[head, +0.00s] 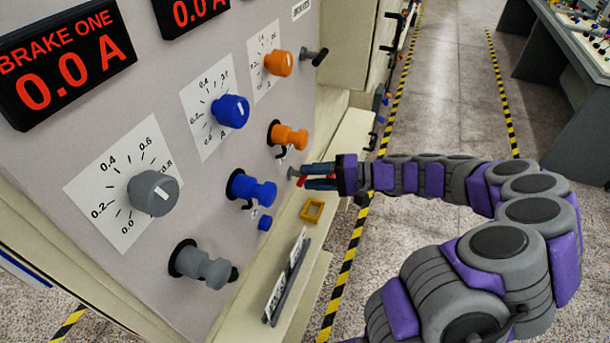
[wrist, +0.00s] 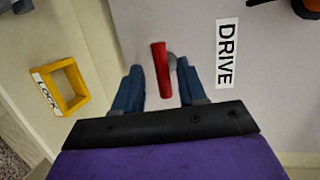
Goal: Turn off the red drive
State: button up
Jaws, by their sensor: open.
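The red drive switch is a red lever (wrist: 161,70) on the grey panel, next to a white label (wrist: 227,54) reading DRIVE in the wrist view. My gripper (wrist: 155,82) is open, with one blue finger on each side of the red lever. The lever stands between the fingers, and I see a gap on its left; the right finger is close to it. In the head view my gripper (head: 318,177) reaches the panel's lower right, and a small bit of red (head: 302,182) shows at its fingertips.
A yellow LOCK frame (wrist: 67,86) lies on the ledge beside the lever; it also shows in the head view (head: 312,210). Grey (head: 153,193), blue (head: 231,111) and orange (head: 279,63) knobs stick out of the panel. A slanted plate (head: 287,277) stands on the ledge.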

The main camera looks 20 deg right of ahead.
jog(key=p+v, duration=0.2)
jog(key=v, duration=1.3)
jog(key=shift+w+a, duration=0.1)
jog(key=shift+w, duration=0.05)
